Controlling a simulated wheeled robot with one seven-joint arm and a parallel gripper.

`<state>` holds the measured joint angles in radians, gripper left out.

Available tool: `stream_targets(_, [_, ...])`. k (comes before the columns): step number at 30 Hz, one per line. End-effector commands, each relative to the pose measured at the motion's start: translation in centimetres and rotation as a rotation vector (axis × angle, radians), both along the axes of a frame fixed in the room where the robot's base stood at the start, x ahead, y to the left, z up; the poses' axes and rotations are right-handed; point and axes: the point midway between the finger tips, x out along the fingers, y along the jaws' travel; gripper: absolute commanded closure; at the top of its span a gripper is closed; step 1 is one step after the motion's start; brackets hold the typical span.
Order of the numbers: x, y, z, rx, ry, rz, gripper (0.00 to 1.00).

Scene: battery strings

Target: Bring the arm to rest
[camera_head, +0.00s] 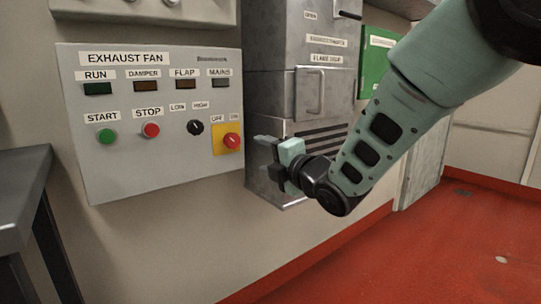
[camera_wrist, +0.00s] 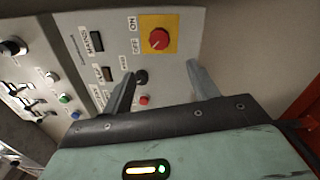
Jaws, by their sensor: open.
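My gripper (camera_head: 262,152) is in front of the right edge of the grey exhaust fan panel (camera_head: 170,185) in the head view, near the metal cabinet (camera_head: 270,95). Its two fingers (camera_wrist: 160,85) stand apart and empty in the wrist view. The red mains knob (camera_wrist: 159,40) on its yellow plate shows beyond the fingers there. It also shows in the head view, just left of the gripper. I cannot tell whether a finger touches anything. My arm reaches in from the upper right.
The panel carries a green start button (camera_head: 106,136), a red stop button (camera_head: 151,130) and a black low-high knob (camera_head: 195,128). A dark table (camera_head: 25,185) stands at the left. A green box (camera_head: 376,58) hangs behind my arm. The red floor (camera_head: 430,250) at right is clear.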

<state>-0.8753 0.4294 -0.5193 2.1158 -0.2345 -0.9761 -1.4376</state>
Motion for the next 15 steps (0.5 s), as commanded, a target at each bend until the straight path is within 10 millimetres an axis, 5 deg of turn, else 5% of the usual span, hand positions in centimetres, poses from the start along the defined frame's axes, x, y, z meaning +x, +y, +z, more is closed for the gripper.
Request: stream_targets(15, [-1.12,-0.67,-0.03,-0.001,0.000,0.001,0.41])
